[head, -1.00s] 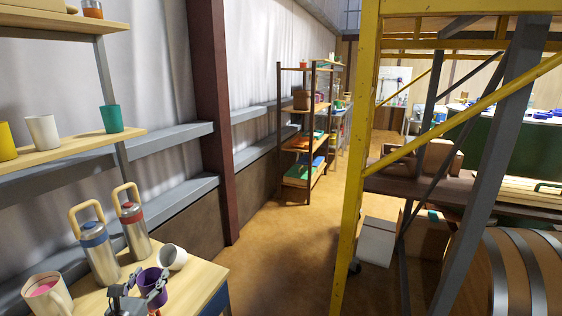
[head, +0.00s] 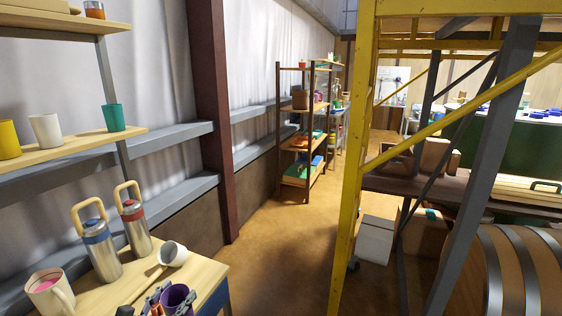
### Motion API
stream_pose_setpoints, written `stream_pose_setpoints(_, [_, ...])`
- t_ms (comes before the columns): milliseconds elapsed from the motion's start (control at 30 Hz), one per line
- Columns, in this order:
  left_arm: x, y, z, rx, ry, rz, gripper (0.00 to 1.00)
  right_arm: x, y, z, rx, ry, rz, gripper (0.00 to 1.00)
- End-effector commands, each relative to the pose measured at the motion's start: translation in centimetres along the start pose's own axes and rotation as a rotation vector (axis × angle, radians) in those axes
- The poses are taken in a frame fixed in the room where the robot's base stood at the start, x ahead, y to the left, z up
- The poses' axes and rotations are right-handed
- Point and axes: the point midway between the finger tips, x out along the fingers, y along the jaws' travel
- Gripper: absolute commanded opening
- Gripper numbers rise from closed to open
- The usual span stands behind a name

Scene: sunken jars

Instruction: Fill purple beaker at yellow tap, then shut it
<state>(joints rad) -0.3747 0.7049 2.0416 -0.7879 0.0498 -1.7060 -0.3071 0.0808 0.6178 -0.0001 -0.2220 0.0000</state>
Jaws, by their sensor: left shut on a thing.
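The purple beaker (head: 178,295) is low in the head view, at the front edge of the wooden table, and is cut by the bottom of the picture. My left gripper (head: 170,303) is shut on the beaker, with dark finger parts on its sides. I cannot tell whether the beaker touches the tabletop, and its contents are not clear. No yellow tap is in view. My right gripper is not in view.
The wooden table (head: 209,272) holds two steel flasks, one with a blue band (head: 101,251) and one with a red band (head: 136,228), a pink-filled mug (head: 48,294) and a tipped white cup (head: 172,255). A yellow frame (head: 352,170) stands right; open floor (head: 285,240) lies between.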

Motion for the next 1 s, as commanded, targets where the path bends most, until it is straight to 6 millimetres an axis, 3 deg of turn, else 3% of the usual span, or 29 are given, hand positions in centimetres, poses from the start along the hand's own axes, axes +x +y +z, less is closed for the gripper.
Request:
stream_pose_setpoints(167, [-1.0, -4.6, 0.7, 0.001, 0.001, -0.126, 0.24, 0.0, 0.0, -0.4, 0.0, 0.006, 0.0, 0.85])
stream_pose_setpoints(500, [-3.6, -17.4, 2.9, -0.009, -0.006, -0.477, 0.24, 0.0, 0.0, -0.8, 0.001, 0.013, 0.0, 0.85])
stream_pose_setpoints(600, [-4.1, -19.7, 3.2, -0.006, -0.004, -0.544, 0.24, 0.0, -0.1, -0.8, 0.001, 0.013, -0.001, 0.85])
stream_pose_setpoints(767, [-4.5, -21.5, 3.4, -0.002, 0.001, -0.596, 0.24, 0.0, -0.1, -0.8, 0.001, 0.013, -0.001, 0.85])
stream_pose_setpoints(1000, [-4.6, -21.7, 3.3, 0.0, 0.003, -0.604, 0.24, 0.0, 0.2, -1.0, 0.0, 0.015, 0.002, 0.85])
